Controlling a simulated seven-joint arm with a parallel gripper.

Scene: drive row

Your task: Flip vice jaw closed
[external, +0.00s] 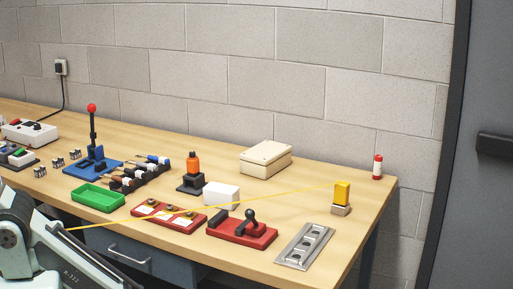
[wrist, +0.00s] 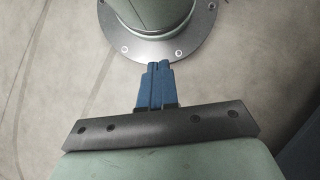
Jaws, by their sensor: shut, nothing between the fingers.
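The vice (external: 243,236) sits near the front edge of the workbench in the external view, right of centre. It has a red base, a black block at its left end and a black ball-ended lever toward its right. I cannot tell the exact jaw angle at this size. My gripper (wrist: 157,68) shows in the wrist view, with blue fingers shut together and nothing between them. Below it in that view are the floor and a round bolted flange of my base. The external view shows only arm links at lower left, well away from the vice; the fingers are hidden there.
Left of the vice lie a red panel (external: 168,217), a white box (external: 222,193) and a green tray (external: 98,198). A metal plate (external: 305,246) lies to its right. A yellow block (external: 342,193) stands behind. A thin yellow line crosses above the bench.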

